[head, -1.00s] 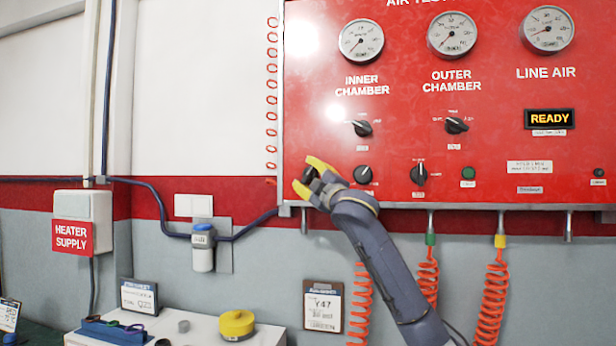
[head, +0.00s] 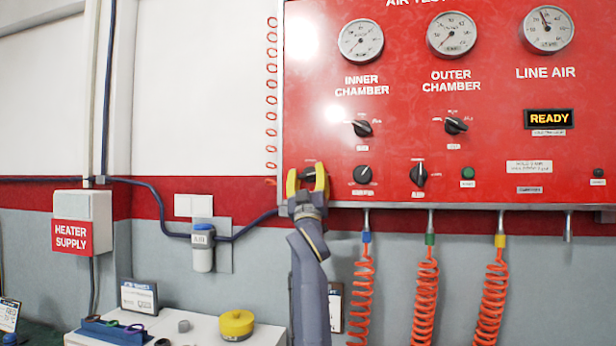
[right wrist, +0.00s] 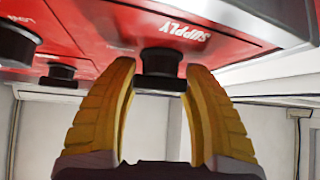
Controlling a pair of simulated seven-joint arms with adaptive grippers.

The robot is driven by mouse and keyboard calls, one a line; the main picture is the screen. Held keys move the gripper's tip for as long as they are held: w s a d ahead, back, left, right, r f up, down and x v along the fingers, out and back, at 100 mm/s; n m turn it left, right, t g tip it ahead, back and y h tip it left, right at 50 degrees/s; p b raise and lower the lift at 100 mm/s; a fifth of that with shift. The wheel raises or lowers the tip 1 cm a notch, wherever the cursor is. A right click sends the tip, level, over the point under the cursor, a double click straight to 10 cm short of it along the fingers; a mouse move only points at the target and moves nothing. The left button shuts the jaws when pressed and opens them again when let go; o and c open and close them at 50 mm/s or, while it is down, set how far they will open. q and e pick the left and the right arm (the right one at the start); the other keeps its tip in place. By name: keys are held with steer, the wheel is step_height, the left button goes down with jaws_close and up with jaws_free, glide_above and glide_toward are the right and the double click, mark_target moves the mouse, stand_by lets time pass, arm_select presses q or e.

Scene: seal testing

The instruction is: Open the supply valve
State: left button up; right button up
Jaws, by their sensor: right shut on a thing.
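The supply valve is a black knob (right wrist: 161,64) under the red panel's SUPPLY label in the right wrist view. In the head view the knob (head: 307,174) sits at the panel's lower left corner. My right gripper (head: 308,180) has its yellow fingers on either side of the knob and is shut on it. In the right wrist view the gripper (right wrist: 160,80) fingers flank the knob, pointing up at the panel. The line air gauge (head: 547,29) has its needle pointing up and slightly left. My left gripper is not in view.
Other black knobs (head: 363,175) stand close to the right on the panel (head: 400,140). Orange coiled hoses (head: 425,295) hang below it. A white bench (head: 205,325) with a yellow round part (head: 236,324) is at the lower left. The READY display (head: 549,118) is lit.

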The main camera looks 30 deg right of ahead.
steer(key=shift+w+m+g+h, duration=0.1)
steer(key=shift+m+g+h, duration=1.3)
steer(key=shift+m+h, duration=1)
steer(key=shift+m+g+h, duration=0.3)
steer(key=shift+m+g, duration=0.2)
steer(key=shift+m, duration=0.6)
steer(key=o, duration=1.2)
steer(key=shift+o, duration=0.2)
steer(key=v, duration=1.2)
